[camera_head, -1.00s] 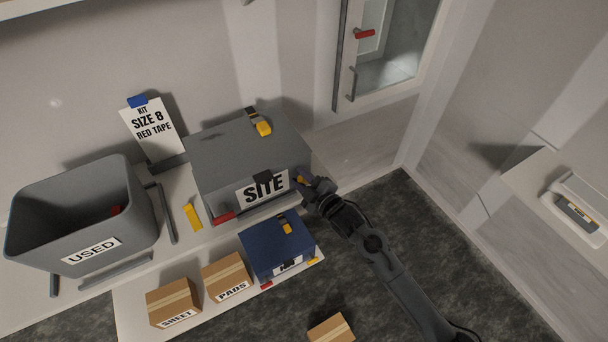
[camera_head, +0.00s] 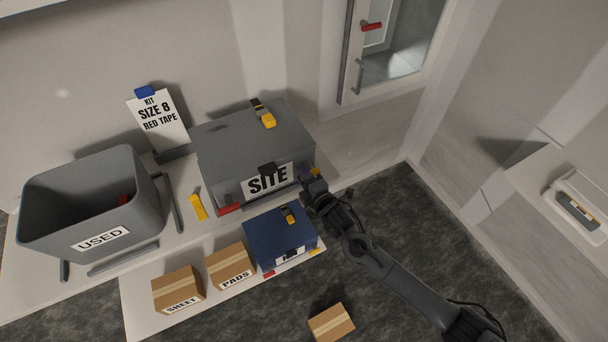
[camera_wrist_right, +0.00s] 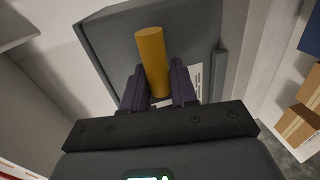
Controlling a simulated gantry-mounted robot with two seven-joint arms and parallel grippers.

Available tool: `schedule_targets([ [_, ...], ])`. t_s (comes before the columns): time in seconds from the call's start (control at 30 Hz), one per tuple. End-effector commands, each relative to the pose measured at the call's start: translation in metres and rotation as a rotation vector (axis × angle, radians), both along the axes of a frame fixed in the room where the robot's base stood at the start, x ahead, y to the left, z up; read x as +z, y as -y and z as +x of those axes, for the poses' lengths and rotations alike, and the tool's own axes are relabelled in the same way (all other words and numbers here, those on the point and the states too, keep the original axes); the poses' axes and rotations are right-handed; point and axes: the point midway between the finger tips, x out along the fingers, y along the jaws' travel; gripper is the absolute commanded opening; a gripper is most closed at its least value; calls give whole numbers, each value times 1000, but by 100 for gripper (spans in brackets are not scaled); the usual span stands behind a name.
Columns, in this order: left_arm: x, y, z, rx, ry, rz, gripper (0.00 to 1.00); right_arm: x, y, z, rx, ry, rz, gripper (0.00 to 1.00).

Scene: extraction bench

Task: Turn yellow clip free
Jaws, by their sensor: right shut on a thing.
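The grey box labelled SITE (camera_head: 225,150) stands on the bench with a red clip (camera_head: 228,208) at its front left corner. At its front right corner is the yellow clip (camera_head: 316,172), partly hidden by my right gripper (camera_head: 309,180). In the right wrist view the yellow clip (camera_wrist_right: 152,52) stands as a long bar between the two dark fingers of my right gripper (camera_wrist_right: 158,88), which are shut on it. The grey box face (camera_wrist_right: 112,38) lies right behind it. I cannot tell whether the clip still touches the box. My left gripper is not in view.
A small blue box (camera_head: 265,225) and the cartons SHEET (camera_head: 178,285) and PADS (camera_head: 228,262) stand on the lower front shelf. The grey USED bin (camera_head: 60,220) is at the left. A loose carton (camera_head: 331,322) lies below the arm. A yellow piece (camera_head: 198,207) lies beside the SITE box.

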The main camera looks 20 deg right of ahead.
Motion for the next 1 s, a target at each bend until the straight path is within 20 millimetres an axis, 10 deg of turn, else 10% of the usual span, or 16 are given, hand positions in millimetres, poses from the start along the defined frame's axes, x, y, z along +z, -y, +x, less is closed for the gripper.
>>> schedule_targets([
  [0.53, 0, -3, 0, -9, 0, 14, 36, -2, 0, 0, 0, 3, -23, 0],
  [0.57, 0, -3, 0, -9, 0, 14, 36, -2, 0, 0, 0, 3, -23, 32],
  [0.63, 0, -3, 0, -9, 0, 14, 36, -2, 0, 0, 0, 3, -23, 43],
  [1.0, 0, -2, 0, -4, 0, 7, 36, -1, 1, -2, 0, 4, -22, 46],
])
